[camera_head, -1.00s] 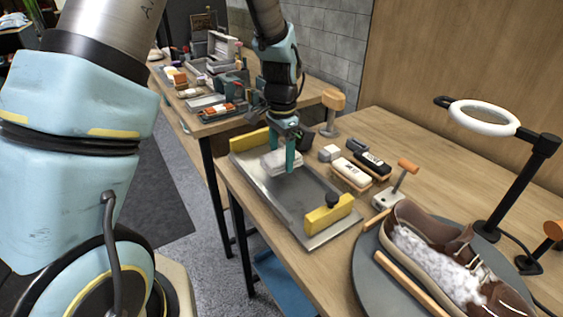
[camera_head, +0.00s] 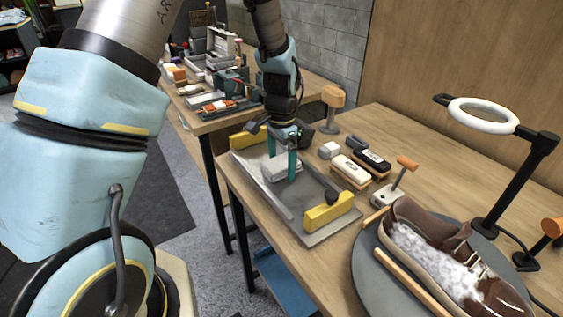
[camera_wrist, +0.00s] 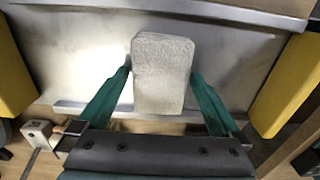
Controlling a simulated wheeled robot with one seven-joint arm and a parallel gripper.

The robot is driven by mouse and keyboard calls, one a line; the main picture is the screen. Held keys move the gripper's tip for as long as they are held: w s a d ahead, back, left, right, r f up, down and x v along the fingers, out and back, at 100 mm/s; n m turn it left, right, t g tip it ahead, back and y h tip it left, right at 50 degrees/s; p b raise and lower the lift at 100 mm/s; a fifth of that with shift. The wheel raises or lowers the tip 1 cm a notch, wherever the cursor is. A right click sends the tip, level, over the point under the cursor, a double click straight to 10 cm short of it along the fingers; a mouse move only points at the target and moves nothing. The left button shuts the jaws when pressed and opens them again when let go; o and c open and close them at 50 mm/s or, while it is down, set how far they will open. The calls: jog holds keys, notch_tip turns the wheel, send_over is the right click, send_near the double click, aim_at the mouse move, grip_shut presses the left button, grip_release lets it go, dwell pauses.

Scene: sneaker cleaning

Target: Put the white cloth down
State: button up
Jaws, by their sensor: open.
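The white cloth (camera_wrist: 162,75) is a folded, light grey-white block shape. It lies on the metal tray (camera_head: 318,190), which has yellow blocks at both ends. In the head view the cloth (camera_head: 282,168) is in the far half of the tray, partly hidden by a finger. My gripper (camera_head: 282,163) is low over the tray with its teal fingers around the cloth. In the wrist view my gripper (camera_wrist: 162,72) is open, with one finger on each side of the cloth and gaps showing beside it.
Two brushes (camera_head: 361,167) and a small grey-white block (camera_head: 329,150) lie right of the tray. A brown shoe (camera_head: 445,255) with foam sits on a round grey turntable (camera_head: 370,275). A ring lamp (camera_head: 484,115) stands behind it. Another cluttered table (camera_head: 290,97) is at the back.

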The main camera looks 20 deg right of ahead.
aim_at(281, 161)
jog(key=shift+r, duration=0.15)
notch_tip(281, 161, up, 12)
jog(key=b, duration=0.3)
jog(key=s+a+f+n, duration=0.1)
jog(key=a+n, duration=0.6)
jog(key=a, duration=0.8)
jog(key=s+a+f+n+t, duration=0.1)
jog(key=s+a+n, duration=0.2)
jog(key=a+n, duration=0.4)
jog(key=a, duration=0.8)
jog(key=shift+f+n+t, duration=0.3)
jog(key=shift+f+n, duration=0.1)
